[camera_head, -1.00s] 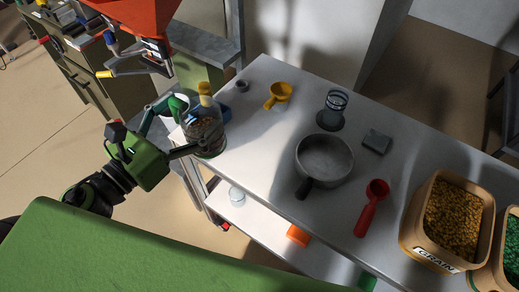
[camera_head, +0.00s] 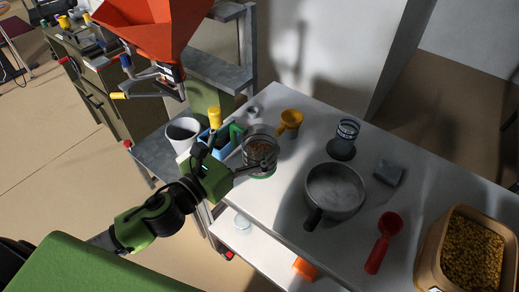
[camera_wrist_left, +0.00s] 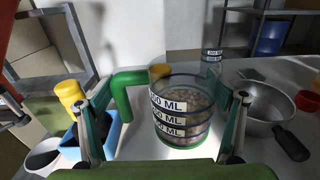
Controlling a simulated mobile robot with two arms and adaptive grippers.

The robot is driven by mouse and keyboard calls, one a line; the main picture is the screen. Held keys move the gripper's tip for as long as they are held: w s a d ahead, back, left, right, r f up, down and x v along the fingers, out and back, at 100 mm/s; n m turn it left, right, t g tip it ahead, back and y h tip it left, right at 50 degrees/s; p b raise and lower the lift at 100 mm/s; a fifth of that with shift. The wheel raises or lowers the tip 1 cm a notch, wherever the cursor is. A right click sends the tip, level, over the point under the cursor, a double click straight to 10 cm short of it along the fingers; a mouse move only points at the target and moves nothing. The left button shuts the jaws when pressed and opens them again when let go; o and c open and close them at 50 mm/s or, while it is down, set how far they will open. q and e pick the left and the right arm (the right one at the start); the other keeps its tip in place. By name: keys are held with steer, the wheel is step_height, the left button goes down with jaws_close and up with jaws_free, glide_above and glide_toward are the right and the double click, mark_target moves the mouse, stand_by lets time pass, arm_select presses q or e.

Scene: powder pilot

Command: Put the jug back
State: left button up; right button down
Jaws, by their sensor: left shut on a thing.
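The clear jug (camera_head: 260,150) has a green handle (camera_wrist_left: 123,92), a green base, dark rings and ML labels in the wrist view (camera_wrist_left: 182,108). It is upright and partly filled with brownish granules. My left gripper (camera_head: 246,158) is shut on the jug. In the wrist view one finger is left of the handle and the other at the jug's right side. The jug is at the left end of the grey table (camera_head: 285,185); I cannot tell if its base touches the top. My right gripper is out of view.
A yellow scoop (camera_head: 291,120), a ringed glass (camera_head: 347,133), a metal pan (camera_head: 335,190), a grey block (camera_head: 389,172), a red scoop (camera_head: 384,240) and a grain bin (camera_head: 430,245) are on the table. A blue caddy (camera_head: 212,140) and white bucket (camera_head: 180,135) stand left, below the orange hopper (camera_head: 150,25).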

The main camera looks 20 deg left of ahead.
mark_target(261, 142)
arm_select(q)
steer(key=f, duration=0.1)
steer(key=w+d+f, duration=0.1)
steer(key=w+f, duration=0.1)
steer(key=shift+d, duration=0.35)
steer(key=shift+f+b, duration=0.35)
steer(key=shift+f, duration=1.2)
steer(key=shift+f, duration=0.1)
steer(key=o, duration=1.1)
steer(key=shift+f, duration=0.15)
steer(key=o, duration=0.3)
steer(key=shift+o, duration=0.2)
